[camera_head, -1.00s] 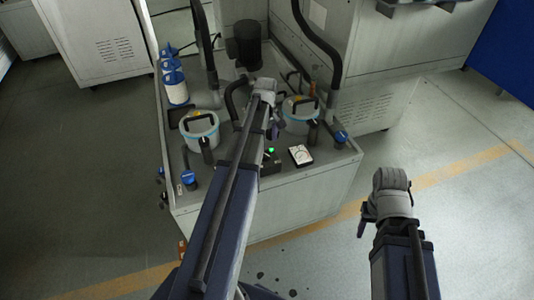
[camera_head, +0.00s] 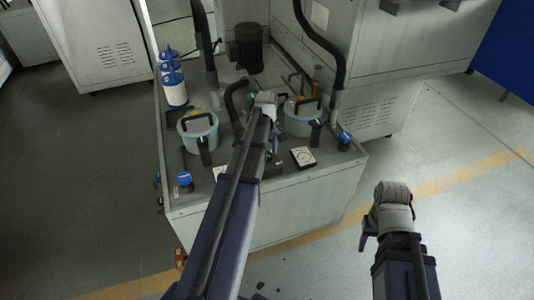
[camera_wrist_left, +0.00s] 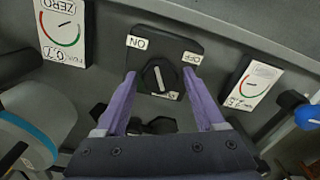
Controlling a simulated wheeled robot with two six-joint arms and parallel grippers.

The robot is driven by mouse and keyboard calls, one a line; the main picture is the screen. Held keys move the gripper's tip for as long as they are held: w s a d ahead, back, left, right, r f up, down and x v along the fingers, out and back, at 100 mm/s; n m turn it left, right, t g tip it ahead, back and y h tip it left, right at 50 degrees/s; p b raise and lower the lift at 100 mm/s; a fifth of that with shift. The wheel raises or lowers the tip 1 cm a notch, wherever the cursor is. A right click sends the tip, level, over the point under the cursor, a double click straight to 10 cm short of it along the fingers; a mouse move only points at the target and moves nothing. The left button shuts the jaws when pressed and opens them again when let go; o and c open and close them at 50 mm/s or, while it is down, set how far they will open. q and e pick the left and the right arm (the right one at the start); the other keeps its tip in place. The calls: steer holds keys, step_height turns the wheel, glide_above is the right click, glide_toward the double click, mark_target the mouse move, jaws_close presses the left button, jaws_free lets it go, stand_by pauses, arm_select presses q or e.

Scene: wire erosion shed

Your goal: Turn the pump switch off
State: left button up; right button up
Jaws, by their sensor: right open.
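The pump switch is a black rotary knob (camera_wrist_left: 160,76) on a black plate (camera_wrist_left: 172,45), seen in the left wrist view. A white ON label is on the left of the plate and an OFF label on the right. A pale line marks the knob and points roughly between the labels. My left gripper (camera_wrist_left: 160,88) is open, its purple fingers on either side of the knob with visible gaps. In the head view my left gripper (camera_head: 273,138) is over the cabinet's front part and hides most of the switch. My right gripper (camera_head: 368,232) is open and empty, right of the cabinet.
Two dial gauges flank the switch, one left (camera_wrist_left: 62,32) and one right (camera_wrist_left: 254,84). Lidded canisters (camera_head: 198,131), blue-capped valves (camera_head: 184,180), hoses and a black motor (camera_head: 249,45) crowd the cabinet top (camera_head: 230,75). The floor on the right is clear.

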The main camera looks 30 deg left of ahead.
arm_select(q)
jaws_close()
stand_by(0.3)
steer(key=m, duration=1.1)
steer(key=shift+s+m, duration=0.1)
steer(key=shift+m, duration=0.5)
stand_by(0.4)
steer(key=shift+o, duration=1.3)
jaws_free()
